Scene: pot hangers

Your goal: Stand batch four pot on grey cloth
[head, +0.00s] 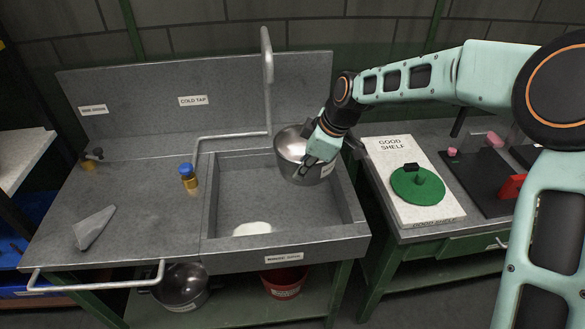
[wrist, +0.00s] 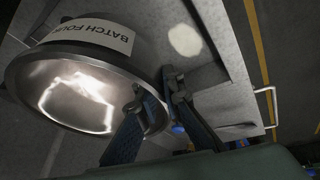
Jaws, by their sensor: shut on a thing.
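The batch four pot (head: 288,143) is a shiny metal bowl-shaped pot. In the wrist view the pot (wrist: 75,90) shows its open mouth and a white "BATCH FOUR" label. My gripper (head: 318,160) is shut on the pot's rim, one finger inside and one outside, as the wrist view of the gripper (wrist: 158,97) shows. The pot is held above the right rear part of the sink and looks tilted. The grey cloth (head: 93,228) lies crumpled, with a raised fold, on the left worktop, well to the left of the pot.
The sink (head: 285,210) has a white patch (head: 252,229) on its floor. A blue-topped brass tap (head: 188,178) and bent pipe (head: 265,95) stand between pot and cloth. Another metal pot (head: 182,287) and a red container (head: 285,282) sit below. A green disc (head: 417,186) lies right.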

